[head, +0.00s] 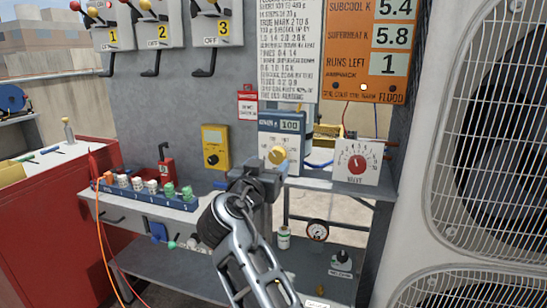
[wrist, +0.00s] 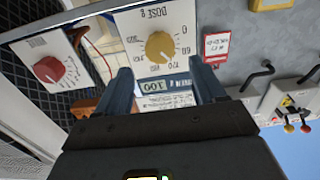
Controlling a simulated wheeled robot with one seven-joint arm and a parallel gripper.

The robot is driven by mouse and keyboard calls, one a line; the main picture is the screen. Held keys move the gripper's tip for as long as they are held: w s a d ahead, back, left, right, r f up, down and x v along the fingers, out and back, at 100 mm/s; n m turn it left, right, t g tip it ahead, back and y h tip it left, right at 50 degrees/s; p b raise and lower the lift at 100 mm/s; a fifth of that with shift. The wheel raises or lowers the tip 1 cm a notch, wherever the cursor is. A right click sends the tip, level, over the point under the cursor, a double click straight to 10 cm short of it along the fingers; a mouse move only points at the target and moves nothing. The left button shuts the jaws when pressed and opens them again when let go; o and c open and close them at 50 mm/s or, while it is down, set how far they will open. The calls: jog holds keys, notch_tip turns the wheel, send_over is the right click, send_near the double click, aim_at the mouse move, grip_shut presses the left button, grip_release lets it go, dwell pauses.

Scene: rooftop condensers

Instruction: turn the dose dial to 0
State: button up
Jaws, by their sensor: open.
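The dose dial is a yellow knob (wrist: 160,47) on a pale panel marked "DOSE g"; the panel appears upside down in the wrist view. Numbers ring the knob; I cannot make out its pointer. It also shows in the head view as a yellow knob (head: 277,156), just beyond my gripper (head: 268,172). The dose unit's display (head: 290,125) reads 100. In the wrist view my gripper (wrist: 160,68) is open, its two dark fingers apart on either side of the display, with the knob seen between and beyond the tips. I see no contact with the knob.
A white box with a red knob (head: 357,163) stands to the right on the shelf. A yellow meter (head: 215,147) hangs to the left, above a blue rack of bottles (head: 150,192). Switches (head: 216,35) line the wall; a condenser (head: 480,140) fills the right side.

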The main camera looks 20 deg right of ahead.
aim_at(276, 156)
jog(key=shift+p+x, duration=0.3)
jog(key=shift+x, duration=2.4)
jog(key=shift+c, duration=0.3)
jog(key=c, duration=1)
